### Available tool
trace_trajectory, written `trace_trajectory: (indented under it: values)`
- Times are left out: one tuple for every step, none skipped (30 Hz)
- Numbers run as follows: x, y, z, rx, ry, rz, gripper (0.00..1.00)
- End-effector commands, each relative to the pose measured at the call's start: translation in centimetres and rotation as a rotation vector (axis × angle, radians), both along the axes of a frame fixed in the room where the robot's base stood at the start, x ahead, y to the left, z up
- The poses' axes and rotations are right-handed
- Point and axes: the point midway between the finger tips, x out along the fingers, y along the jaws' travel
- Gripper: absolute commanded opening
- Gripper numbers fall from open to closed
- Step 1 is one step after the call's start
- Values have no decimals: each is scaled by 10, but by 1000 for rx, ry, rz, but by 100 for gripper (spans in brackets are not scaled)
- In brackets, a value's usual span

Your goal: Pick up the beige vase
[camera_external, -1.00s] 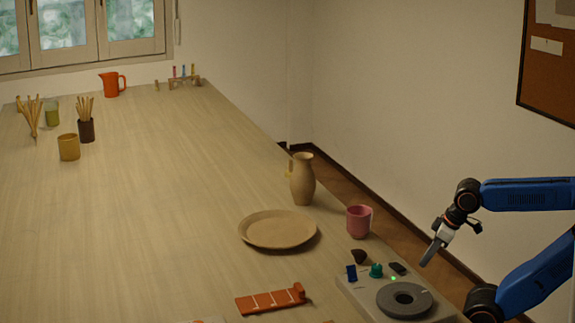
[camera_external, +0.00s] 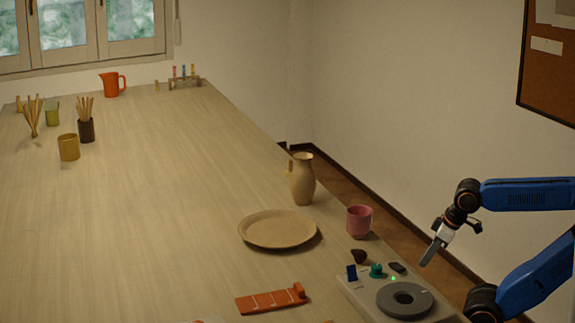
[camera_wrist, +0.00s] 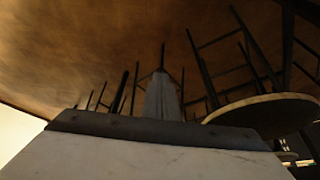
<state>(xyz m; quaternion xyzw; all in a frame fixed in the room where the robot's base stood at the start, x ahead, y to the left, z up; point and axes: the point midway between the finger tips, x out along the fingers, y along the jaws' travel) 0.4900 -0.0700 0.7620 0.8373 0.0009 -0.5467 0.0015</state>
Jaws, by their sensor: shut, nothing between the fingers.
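The beige vase (camera_external: 303,180) stands upright on the table near its right edge, behind and to the right of a round tan plate. It has a narrow neck and a handle on its left side. My gripper (camera_external: 430,257) is shut and empty, pointing down and left, beyond the table's right edge. It is well apart from the vase, to its right and nearer the camera. In the wrist view my gripper (camera_wrist: 163,95) fills the lower middle, and the vase cannot be made out there.
A pink cup (camera_external: 359,222) stands between the vase and my gripper. The tan plate (camera_external: 277,230) lies left of the cup. A grey device with a dark ring (camera_external: 404,300) and small knobs sits below my gripper. The table's (camera_external: 170,215) middle is clear.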

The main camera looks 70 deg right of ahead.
Motion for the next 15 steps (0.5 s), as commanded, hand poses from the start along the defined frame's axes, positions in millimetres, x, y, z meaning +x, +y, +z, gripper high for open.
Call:
trace_trajectory:
  values:
    - [0, 0, 0, 0, 0, 0, 0]
    - [0, 0, 0, 0, 0, 0, 0]
    - [0, 0, 0, 0, 0, 0, 2]
    - [0, 0, 0, 0, 0, 0, 10]
    - [0, 0, 0, 0, 0, 0, 17]
    - [0, 0, 0, 0, 0, 0, 26]
    - [0, 0, 0, 0, 0, 0, 33]
    - [0, 0, 0, 0, 0, 0, 41]
    - [0, 0, 0, 0, 0, 0, 50]
    - [0, 0, 0, 0, 0, 0, 57]
    - [0, 0, 0, 0, 0, 0, 65]
    - [0, 0, 0, 0, 0, 0, 74]
    - [0, 0, 0, 0, 0, 0, 81]
    - [0, 0, 0, 0, 0, 0, 82]
    - [0, 0, 0, 0, 0, 0, 82]
